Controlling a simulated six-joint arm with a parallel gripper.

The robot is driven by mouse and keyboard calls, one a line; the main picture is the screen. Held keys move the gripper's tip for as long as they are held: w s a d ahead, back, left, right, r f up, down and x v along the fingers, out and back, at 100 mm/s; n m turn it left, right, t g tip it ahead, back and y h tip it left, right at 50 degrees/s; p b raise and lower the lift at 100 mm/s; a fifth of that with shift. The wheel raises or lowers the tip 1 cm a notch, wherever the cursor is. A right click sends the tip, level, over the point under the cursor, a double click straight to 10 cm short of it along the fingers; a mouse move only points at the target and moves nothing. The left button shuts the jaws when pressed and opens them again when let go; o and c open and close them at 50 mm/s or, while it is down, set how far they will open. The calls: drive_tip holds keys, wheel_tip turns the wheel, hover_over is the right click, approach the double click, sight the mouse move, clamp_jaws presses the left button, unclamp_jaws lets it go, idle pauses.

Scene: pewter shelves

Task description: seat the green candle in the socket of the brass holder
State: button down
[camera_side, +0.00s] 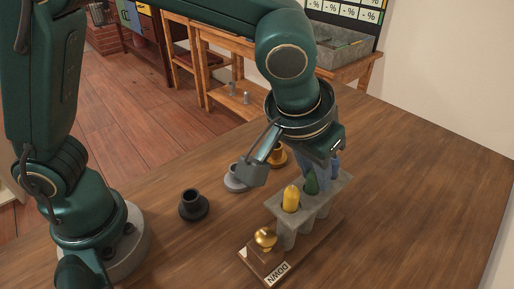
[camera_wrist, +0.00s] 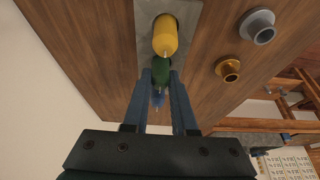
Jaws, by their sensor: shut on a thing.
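The green candle (camera_side: 311,184) stands in the middle of a grey rack (camera_side: 288,228), between a yellow candle (camera_side: 291,199) and a blue candle (camera_side: 336,166). My gripper (camera_side: 312,172) is above the rack, pointing down, shut on the green candle. In the wrist view, my fingertips (camera_wrist: 161,72) lie on either side of the green candle (camera_wrist: 161,66), with the blue candle (camera_wrist: 157,97) behind, seen between the fingers. The candle's lower end is hidden. The brass holder (camera_side: 279,156) stands on the table behind the rack, partly hidden by my wrist; its empty socket shows in the wrist view (camera_wrist: 229,69).
A grey holder (camera_side: 237,181) stands near the brass one, and a black holder (camera_side: 193,206) is farther left. The rack's wooden base carries a gold knob (camera_side: 265,238) and a "DOWN" label (camera_side: 278,273). The table's right side is clear.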

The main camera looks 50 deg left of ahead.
wheel_tip(320, 180, up, 9)
drive_tip(key=shift+r, duration=0.1)
drive_tip(key=shift+d+r, duration=0.1)
drive_tip(key=shift+r, duration=0.25)
drive_tip(key=shift+d+f+m, duration=0.1)
drive_tip(key=shift+d+m, duration=0.05)
drive_tip(key=shift+m, duration=0.35)
drive_tip(key=w+a+f+n+y, duration=0.1)
drive_tip(key=w+a+n, duration=0.15)
drive_tip(key=a, duration=1.15)
drive_tip(key=w+a+f+n+y, duration=0.1)
drive_tip(key=w+a+n, duration=0.15)
drive_tip(key=a, duration=1.15)
hover_over(275, 153)
drive_tip(key=w+a, duration=0.1)
wheel_tip(275, 153, down, 7)
drive_tip(key=shift+w+a+f, duration=0.15)
drive_tip(key=shift+f, duration=2)
